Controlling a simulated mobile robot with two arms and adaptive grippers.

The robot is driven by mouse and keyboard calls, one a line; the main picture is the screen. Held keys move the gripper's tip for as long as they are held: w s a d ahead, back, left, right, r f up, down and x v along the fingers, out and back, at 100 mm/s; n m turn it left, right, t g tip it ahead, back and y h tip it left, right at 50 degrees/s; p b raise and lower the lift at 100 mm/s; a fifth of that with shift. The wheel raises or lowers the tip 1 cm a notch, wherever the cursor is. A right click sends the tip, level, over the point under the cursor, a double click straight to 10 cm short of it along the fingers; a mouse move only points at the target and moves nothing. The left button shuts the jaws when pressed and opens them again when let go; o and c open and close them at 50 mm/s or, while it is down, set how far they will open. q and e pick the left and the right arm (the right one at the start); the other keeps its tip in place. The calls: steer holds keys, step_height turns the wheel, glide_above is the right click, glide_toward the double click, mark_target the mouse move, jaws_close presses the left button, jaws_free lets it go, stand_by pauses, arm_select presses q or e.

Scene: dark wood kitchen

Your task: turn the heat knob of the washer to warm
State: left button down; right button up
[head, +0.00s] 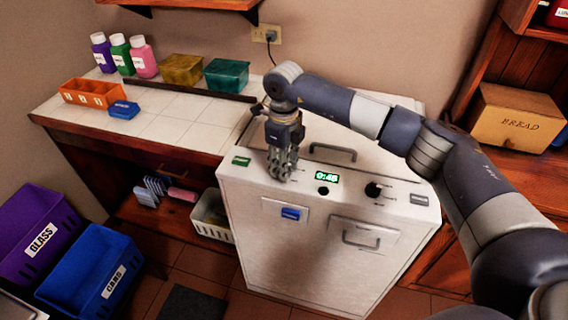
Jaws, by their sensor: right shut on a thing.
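The white washer (280,245) stands in the middle of the head view, with its control panel along the top front. My right gripper (280,176) points down at the left part of the panel. Its fingers are shut on a knob there, which they hide, so I cannot read where it points. Small marks show on the panel beside the fingers. A second, black knob (374,190) sits on the right part of the panel, apart from the gripper. A green lit display (326,177) reads about 0:45 between them. My left gripper is not in view.
A lid handle (333,152) stands up behind the panel. A tiled counter (180,125) at left holds several bottles, boxes and an orange caddy (92,93). A purple bin (35,215) and a blue bin (88,270) stand on the floor. A bread box (515,118) is at right.

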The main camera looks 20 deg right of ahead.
steer(key=o, duration=1.1)
steer(key=shift+c, duration=0.2)
steer(key=shift+r, duration=0.1)
step_height(320, 180, up, 12)
